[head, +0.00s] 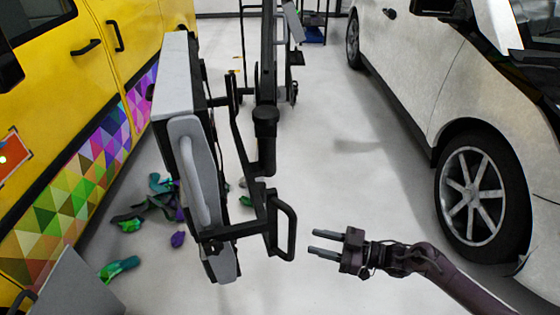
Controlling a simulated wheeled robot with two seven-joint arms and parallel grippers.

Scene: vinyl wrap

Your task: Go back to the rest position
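My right gripper (326,244) is at the lower middle of the head view, its arm coming in from the lower right. Its two fingers point left and are apart, with nothing between them. It is just right of the black handle of a wheeled equipment stand (266,150), with a visible gap in the picture. My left gripper does not show in this view.
A yellow vehicle (60,100) with a colourful triangle wrap stands on the left. A white car (430,70) stands on the right. Crumpled green and purple scraps (150,208) lie on the floor at left. The pale floor (370,150) between stand and car is clear.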

